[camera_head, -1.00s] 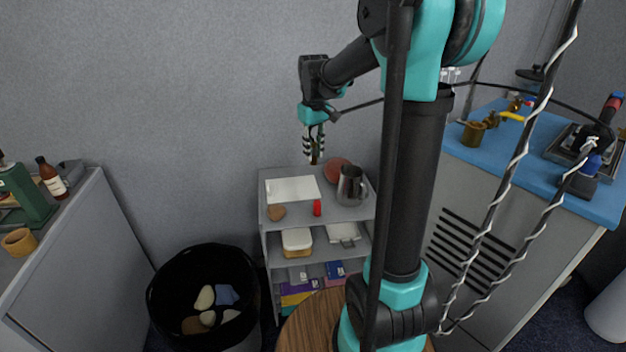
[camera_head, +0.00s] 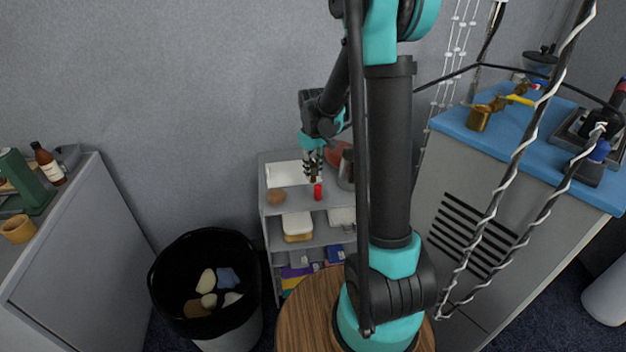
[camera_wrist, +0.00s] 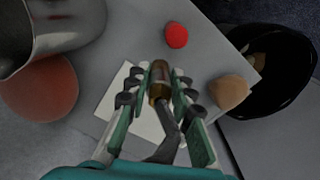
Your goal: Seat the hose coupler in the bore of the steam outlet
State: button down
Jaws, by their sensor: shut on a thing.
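My gripper (camera_head: 313,168) is shut on a brown, brass-toned cylindrical piece with a dark bent tube, apparently the hose coupler (camera_wrist: 159,78). In the wrist view the coupler lies between the fingers (camera_wrist: 160,95), with its rounded brown end pointing away from the palm. In the head view the coupler (camera_head: 314,178) is small and dark, over the top of the grey shelf unit. Brass fittings (camera_head: 479,118) with a yellow lever stand on the blue-topped cabinet at right, well apart from my gripper. I cannot tell which part there is the steam outlet or see its bore.
The shelf top (camera_head: 300,205) bears a white tray (camera_head: 284,174), a red cylinder (camera_head: 318,191), a brown lump (camera_head: 276,196), a metal pitcher (camera_wrist: 60,25) and a reddish round thing (camera_wrist: 40,88). A black bin (camera_head: 180,318) stands left. A round wooden top (camera_head: 300,325) is in front.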

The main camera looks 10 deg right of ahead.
aim_at(313, 174)
jog(key=shift+f, duration=1.95)
jog(key=shift+f, duration=0.15)
jog(key=c, duration=1.3)
grip_release()
